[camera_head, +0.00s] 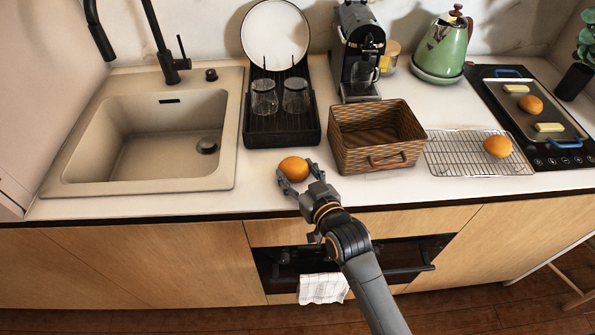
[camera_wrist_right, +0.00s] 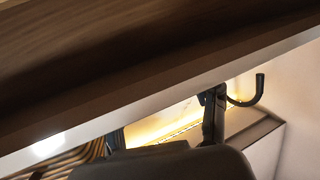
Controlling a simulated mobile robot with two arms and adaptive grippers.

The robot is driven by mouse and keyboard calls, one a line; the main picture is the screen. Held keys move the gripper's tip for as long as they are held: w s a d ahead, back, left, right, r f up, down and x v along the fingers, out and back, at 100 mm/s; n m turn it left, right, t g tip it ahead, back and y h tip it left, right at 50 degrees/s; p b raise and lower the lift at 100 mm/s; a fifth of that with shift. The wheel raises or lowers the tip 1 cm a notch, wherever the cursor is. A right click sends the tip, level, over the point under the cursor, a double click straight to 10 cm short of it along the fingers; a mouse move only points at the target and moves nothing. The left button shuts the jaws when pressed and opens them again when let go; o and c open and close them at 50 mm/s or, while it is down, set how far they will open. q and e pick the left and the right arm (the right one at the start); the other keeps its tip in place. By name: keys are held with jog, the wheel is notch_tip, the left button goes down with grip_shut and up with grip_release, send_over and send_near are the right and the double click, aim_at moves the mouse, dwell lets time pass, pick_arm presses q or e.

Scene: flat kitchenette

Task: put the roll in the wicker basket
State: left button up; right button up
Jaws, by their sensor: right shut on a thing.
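An orange-brown roll (camera_head: 294,167) is at the counter's front part, between the sink and the basket. My right gripper (camera_head: 296,176) is shut on it, with one finger on each side. The wicker basket (camera_head: 349,157) stands to the right of the roll and a little farther back; its inside looks empty. In the right wrist view a dark part of my gripper fills the bottom edge, and the roll is not visible there. My left gripper is not in view.
Another roll (camera_head: 497,146) lies on a wire rack (camera_head: 450,160) right of the basket. A third roll (camera_head: 530,104) is on a tray at the far right. A dish rack (camera_head: 283,135) with glasses stands behind the held roll. The sink (camera_head: 140,180) is at left.

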jog(key=o, duration=1.1)
jog(key=shift+f, duration=0.1)
jog(key=shift+o, duration=0.2)
